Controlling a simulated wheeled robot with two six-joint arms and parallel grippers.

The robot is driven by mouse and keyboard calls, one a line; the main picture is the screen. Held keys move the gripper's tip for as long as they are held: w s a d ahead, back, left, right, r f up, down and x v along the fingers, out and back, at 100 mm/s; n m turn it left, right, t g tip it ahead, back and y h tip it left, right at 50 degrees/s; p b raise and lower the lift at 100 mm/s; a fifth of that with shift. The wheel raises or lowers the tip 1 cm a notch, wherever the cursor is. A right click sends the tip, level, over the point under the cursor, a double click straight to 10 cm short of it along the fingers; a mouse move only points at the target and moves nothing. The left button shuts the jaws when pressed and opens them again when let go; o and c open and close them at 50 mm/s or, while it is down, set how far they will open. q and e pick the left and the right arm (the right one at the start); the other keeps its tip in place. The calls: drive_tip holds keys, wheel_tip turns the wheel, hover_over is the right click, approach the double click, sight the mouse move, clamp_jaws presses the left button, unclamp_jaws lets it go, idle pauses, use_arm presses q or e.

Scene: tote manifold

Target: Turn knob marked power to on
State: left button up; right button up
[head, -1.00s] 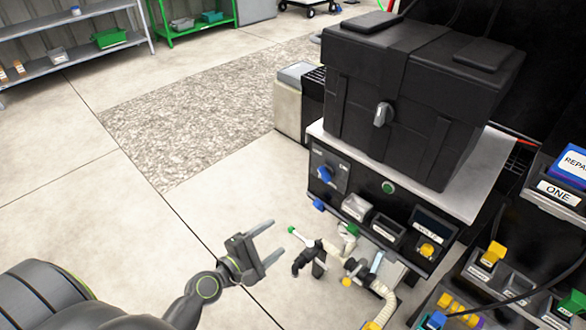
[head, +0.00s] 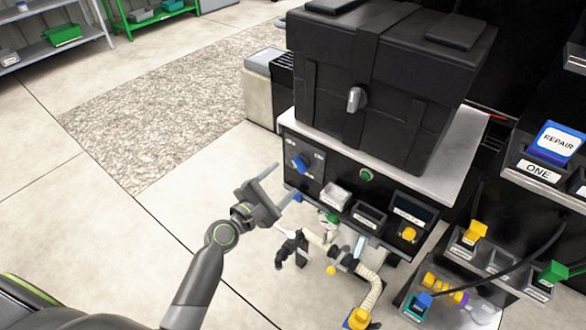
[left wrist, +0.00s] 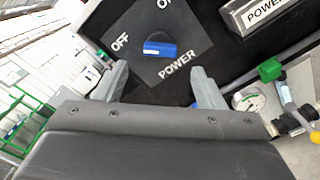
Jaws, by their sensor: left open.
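The power knob (head: 301,163) has a blue grip on a dark plate at the left end of the black panel front. In the left wrist view the blue knob (left wrist: 160,49) lies between the words OFF and ON, with POWER printed below; its exact setting is hard to tell. My left gripper (head: 283,184) is open and empty, a little left of and below the knob. In the left wrist view its two fingers (left wrist: 160,82) stand apart, with the knob beyond them and between their lines. My right gripper is not in view.
A large black case (head: 385,80) stands on the bench above the panel. A green button (head: 366,174) and small bins are right of the knob. Valves and a pale hose (head: 370,285) hang below. A rack (head: 525,172) stands at right. The floor at left is clear.

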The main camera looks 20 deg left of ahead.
sight(300, 164)
use_arm(q)
drive_tip(key=shift+x, duration=2.75)
drive_tip(key=shift+c, duration=0.3)
drive_tip(key=c, duration=0.9)
